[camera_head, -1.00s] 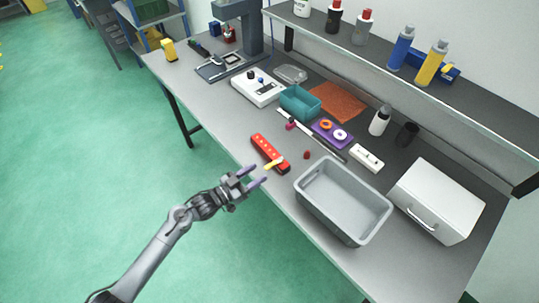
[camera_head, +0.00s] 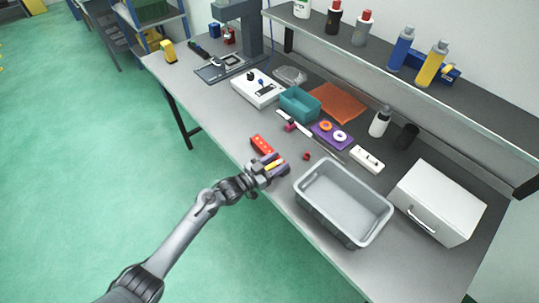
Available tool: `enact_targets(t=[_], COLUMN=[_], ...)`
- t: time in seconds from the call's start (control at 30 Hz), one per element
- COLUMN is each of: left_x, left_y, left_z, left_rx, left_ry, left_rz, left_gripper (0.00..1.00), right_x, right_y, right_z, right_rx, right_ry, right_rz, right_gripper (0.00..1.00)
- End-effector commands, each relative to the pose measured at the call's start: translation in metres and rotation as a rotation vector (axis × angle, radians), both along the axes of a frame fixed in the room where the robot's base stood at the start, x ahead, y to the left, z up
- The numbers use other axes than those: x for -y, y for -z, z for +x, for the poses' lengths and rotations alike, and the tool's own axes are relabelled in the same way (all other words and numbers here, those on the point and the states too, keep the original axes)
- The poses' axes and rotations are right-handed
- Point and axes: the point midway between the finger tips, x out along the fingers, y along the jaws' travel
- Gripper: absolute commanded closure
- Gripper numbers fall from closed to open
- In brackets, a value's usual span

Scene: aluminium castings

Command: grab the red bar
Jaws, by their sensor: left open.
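The red bar (camera_head: 262,144) lies on the grey bench near its front edge, with pale dots along its top. Its near end is partly hidden by my left gripper (camera_head: 275,164). A small yellow piece shows between the fingers. I cannot tell whether the fingers touch the bar. My right gripper is not in view.
A grey bin (camera_head: 342,199) stands to the right of the bar, and a white box (camera_head: 437,200) beyond it. A small red piece (camera_head: 306,156) and a purple tray (camera_head: 331,134) lie behind. The bench (camera_head: 215,106) is clear left of the bar.

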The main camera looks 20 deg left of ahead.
Motion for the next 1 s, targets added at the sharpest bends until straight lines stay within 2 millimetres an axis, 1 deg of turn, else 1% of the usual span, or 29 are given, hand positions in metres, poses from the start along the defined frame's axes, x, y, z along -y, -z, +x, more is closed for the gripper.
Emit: enact_targets(t=[0.17, 0.2, 0.37, 0.5, 0.53, 0.87, 1.0], left_x=[0.0, 0.0, 0.0, 0.0, 0.0, 0.0, 0.0], left_y=[0.0, 0.0, 0.0, 0.0, 0.0, -0.002, -0.012], left_z=[0.0, 0.0, 0.0, 0.0, 0.0, 0.0, 0.0], left_rx=[-0.001, -0.001, -0.001, -0.001, -0.001, 0.002, 0.003], left_ry=[0.0, 0.0, 0.0, 0.0, 0.0, 0.0, 0.0], left_rz=[0.001, 0.001, 0.001, 0.001, 0.001, 0.0, 0.002], left_gripper=[0.49, 0.52, 0.77, 0.98, 1.0, 1.0, 1.0], right_x=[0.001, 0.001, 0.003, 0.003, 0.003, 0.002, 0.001], right_y=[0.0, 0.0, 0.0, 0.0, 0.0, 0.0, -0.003], right_z=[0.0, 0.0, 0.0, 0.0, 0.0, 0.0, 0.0], right_rx=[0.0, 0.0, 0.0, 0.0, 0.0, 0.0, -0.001], right_ry=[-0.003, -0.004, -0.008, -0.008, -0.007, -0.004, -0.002], right_rz=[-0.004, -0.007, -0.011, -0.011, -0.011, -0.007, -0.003], right_gripper=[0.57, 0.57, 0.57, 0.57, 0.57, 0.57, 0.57])
